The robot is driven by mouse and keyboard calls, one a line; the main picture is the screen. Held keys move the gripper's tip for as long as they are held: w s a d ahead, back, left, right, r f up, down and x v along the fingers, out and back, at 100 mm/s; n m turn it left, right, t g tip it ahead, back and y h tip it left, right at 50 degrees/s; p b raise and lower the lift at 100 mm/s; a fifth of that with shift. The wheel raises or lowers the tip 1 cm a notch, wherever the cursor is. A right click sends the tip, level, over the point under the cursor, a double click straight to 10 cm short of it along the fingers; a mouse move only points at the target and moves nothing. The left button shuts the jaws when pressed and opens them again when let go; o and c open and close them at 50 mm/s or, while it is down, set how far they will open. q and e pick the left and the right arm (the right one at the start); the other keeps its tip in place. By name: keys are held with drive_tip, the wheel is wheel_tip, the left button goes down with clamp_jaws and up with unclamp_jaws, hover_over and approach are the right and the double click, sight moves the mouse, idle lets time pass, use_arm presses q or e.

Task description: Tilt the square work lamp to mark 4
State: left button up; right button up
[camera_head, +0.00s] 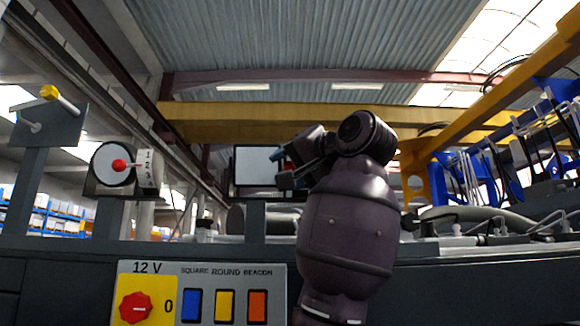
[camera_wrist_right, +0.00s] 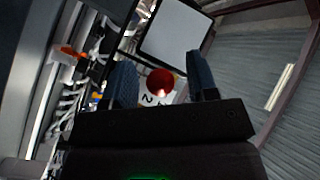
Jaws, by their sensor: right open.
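The square work lamp (camera_head: 257,163) has a pale square face in a dark frame and stands on a post behind the panel. My right arm covers its right side, including its knob and scale. The lamp face also shows in the right wrist view (camera_wrist_right: 176,40). There a red ball knob (camera_wrist_right: 160,82) appears between the two blue fingers of my right gripper (camera_wrist_right: 162,80), in front of a white scale plate (camera_wrist_right: 148,98) with a "2" legible. The gripper is open; I cannot tell whether it touches the knob. In the head view the right gripper (camera_head: 281,168) is beside the lamp. My left gripper is out of view.
A round lamp (camera_head: 110,164) with a red knob and a scale marked 1 to 4 stands left. A yellow-tipped lever (camera_head: 50,93) is on a grey plate. The front panel (camera_head: 210,310) has a red rotary switch (camera_head: 135,308) and blue, yellow and orange rocker switches.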

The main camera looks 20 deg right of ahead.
clamp_jaws()
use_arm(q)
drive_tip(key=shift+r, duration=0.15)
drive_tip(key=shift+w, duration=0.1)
use_arm(e)
drive_tip(key=shift+f, duration=0.1)
drive_tip(key=shift+w+d+f+n+t+b, duration=0.15)
drive_tip(key=shift+f+n+t+b, duration=0.4)
drive_tip(key=shift+b, duration=0.65)
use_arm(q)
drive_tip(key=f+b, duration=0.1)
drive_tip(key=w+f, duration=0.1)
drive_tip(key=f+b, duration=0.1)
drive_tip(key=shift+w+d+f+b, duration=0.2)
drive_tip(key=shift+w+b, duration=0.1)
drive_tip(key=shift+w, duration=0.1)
use_arm(e)
drive_tip(key=w+f, duration=0.1)
drive_tip(key=w+f+n+t+y, duration=0.1)
drive_tip(key=f, duration=0.1)
drive_tip(key=w+d+f+n+y, duration=0.1)
drive_tip(key=w, duration=0.1)
drive_tip(key=shift+w+f+n+t, duration=0.1)
drive_tip(key=shift+f+n+t, duration=0.15)
drive_tip(key=shift+t, duration=0.1)
